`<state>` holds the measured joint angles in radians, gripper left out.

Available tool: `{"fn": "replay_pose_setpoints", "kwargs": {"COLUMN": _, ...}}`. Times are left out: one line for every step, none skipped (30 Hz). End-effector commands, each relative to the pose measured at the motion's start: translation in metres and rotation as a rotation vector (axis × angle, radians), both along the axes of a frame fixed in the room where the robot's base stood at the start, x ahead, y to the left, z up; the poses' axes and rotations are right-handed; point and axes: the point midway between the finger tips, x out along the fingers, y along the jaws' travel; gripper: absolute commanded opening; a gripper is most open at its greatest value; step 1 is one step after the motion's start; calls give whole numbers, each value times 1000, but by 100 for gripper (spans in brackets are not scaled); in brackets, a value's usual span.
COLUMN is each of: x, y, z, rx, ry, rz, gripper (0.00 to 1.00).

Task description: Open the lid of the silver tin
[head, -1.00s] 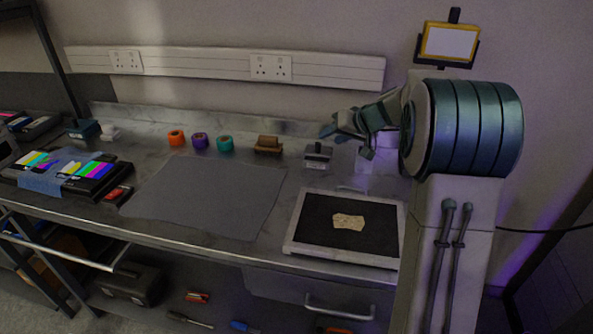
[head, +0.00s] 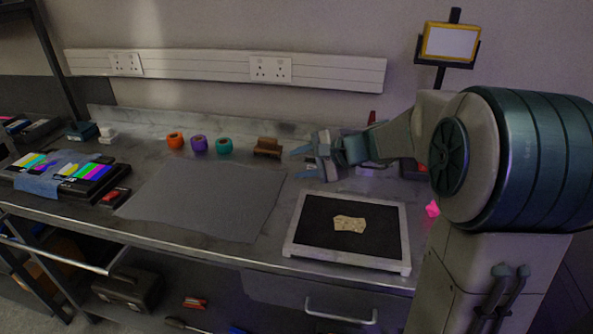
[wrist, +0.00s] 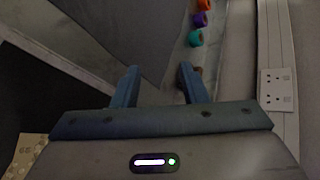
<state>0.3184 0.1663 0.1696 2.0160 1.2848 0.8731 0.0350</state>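I cannot make out a silver tin with certainty. In the head view my gripper (head: 294,163) is above the back of the bench, pointing left, right of a small brown block (head: 267,147). Its two blue fingers are apart with nothing seen between them. The gripper and forearm cover the spot where a small grey item with a dark top stood in the earlier frame. In the wrist view the open fingers of my gripper (wrist: 158,70) point over the bench, and a dark reddish-brown object shows partly behind the right finger.
A framed black tray (head: 295,245) with a tan fragment (head: 350,223) lies at front right. A grey mat (head: 205,195) covers mid-bench. Orange (head: 175,141), purple (head: 198,145) and teal (head: 223,146) rolls stand behind it. A pink item (head: 432,208) sits beside my arm.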

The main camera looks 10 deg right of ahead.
Motion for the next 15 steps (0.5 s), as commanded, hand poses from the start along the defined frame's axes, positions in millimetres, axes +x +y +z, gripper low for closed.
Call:
{"fn": "replay_pose_setpoints", "kwargs": {"x": -5, "y": 3, "z": -2, "rx": 27, "ry": 29, "rz": -18, "gripper": 39}}
{"fn": "replay_pose_setpoints", "kwargs": {"x": -7, "y": 6, "z": -2, "rx": 44, "ry": 46, "rz": -27, "gripper": 39}}
{"fn": "replay_pose_setpoints", "kwargs": {"x": -10, "y": 8, "z": -2, "rx": 63, "ry": 66, "rz": -41, "gripper": 39}}
{"fn": "replay_pose_setpoints", "kwargs": {"x": -11, "y": 10, "z": -3, "rx": 76, "ry": 79, "rz": -49, "gripper": 39}}
{"fn": "replay_pose_setpoints", "kwargs": {"x": -13, "y": 11, "z": -3, "rx": 86, "ry": 91, "rz": -56, "gripper": 39}}
{"fn": "replay_pose_setpoints", "kwargs": {"x": -15, "y": 12, "z": -3, "rx": 98, "ry": 105, "rz": -64, "gripper": 39}}
{"fn": "replay_pose_setpoints", "kwargs": {"x": -16, "y": 13, "z": -3, "rx": 105, "ry": 113, "rz": -68, "gripper": 39}}
{"fn": "replay_pose_setpoints", "kwargs": {"x": -17, "y": 14, "z": -4, "rx": 111, "ry": 120, "rz": -72, "gripper": 39}}
{"fn": "replay_pose_setpoints", "kwargs": {"x": -18, "y": 15, "z": -4, "rx": 119, "ry": 127, "rz": -76, "gripper": 39}}
{"fn": "replay_pose_setpoints", "kwargs": {"x": -18, "y": 15, "z": -4, "rx": 122, "ry": 131, "rz": -78, "gripper": 39}}
{"fn": "replay_pose_setpoints", "kwargs": {"x": -18, "y": 16, "z": -4, "rx": 124, "ry": 134, "rz": -81, "gripper": 39}}
{"fn": "replay_pose_setpoints", "kwargs": {"x": -19, "y": 16, "z": -4, "rx": 127, "ry": 136, "rz": -81, "gripper": 39}}
{"fn": "replay_pose_setpoints", "kwargs": {"x": -19, "y": 16, "z": -4, "rx": 127, "ry": 137, "rz": -82, "gripper": 39}}
{"fn": "replay_pose_setpoints", "kwargs": {"x": -19, "y": 16, "z": -3, "rx": 127, "ry": 137, "rz": -82, "gripper": 39}}
{"fn": "replay_pose_setpoints", "kwargs": {"x": -19, "y": 16, "z": -3, "rx": 127, "ry": 137, "rz": -82, "gripper": 39}}
